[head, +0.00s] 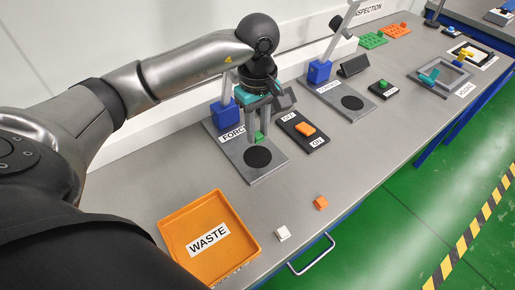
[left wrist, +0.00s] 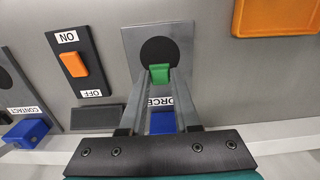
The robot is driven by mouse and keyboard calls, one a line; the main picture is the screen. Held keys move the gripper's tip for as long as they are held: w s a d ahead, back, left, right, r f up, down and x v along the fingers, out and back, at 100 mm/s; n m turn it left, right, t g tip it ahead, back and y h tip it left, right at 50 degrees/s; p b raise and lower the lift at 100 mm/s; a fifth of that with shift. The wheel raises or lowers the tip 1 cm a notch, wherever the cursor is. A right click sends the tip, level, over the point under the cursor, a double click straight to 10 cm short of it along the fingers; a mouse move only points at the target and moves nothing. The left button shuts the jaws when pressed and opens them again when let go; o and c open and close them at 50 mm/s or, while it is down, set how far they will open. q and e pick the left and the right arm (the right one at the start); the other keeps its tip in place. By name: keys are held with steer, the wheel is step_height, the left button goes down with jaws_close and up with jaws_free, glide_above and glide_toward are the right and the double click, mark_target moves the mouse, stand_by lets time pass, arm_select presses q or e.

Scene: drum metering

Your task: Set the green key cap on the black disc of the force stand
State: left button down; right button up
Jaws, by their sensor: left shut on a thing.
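The green key cap (head: 259,137) is between the fingertips of my left gripper (head: 257,136), which is shut on it. In the left wrist view the green cap (left wrist: 160,74) shows between the two fingertips (left wrist: 161,80), overlapping the near edge of the black disc (left wrist: 159,49). The force stand is a grey plate (head: 270,174) with a blue block (head: 225,113) at its back and the black disc (head: 258,157) towards the front. The cap is above the plate, on the block side of the disc; its height is hard to tell. My right gripper is not in view.
An ON/OFF rocker switch (head: 305,129) stands right of the stand, with the contact stand (head: 338,95) beyond. An orange WASTE tray (head: 165,226) is at the front left. A white cap (head: 283,233) and an orange cap (head: 321,203) lie near the table's front edge.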

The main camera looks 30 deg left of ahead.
mark_target(257, 157)
arm_select(q)
step_height(257, 157, down, 6)
steer(key=shift+b, duration=0.35)
steer(key=shift+f, duration=0.2)
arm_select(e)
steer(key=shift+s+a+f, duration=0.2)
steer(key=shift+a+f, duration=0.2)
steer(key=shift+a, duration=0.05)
arm_select(q)
steer(key=shift+f, duration=0.15)
steer(key=c, duration=0.6)
jaws_free()
steer(key=shift+c, duration=0.2)
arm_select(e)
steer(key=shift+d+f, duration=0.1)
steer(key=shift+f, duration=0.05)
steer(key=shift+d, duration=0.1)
arm_select(q)
steer(key=shift+r, duration=0.4)
step_height(257, 157, up, 12)
steer(key=shift+f+p, duration=0.2)
steer(key=shift+p, duration=0.5)
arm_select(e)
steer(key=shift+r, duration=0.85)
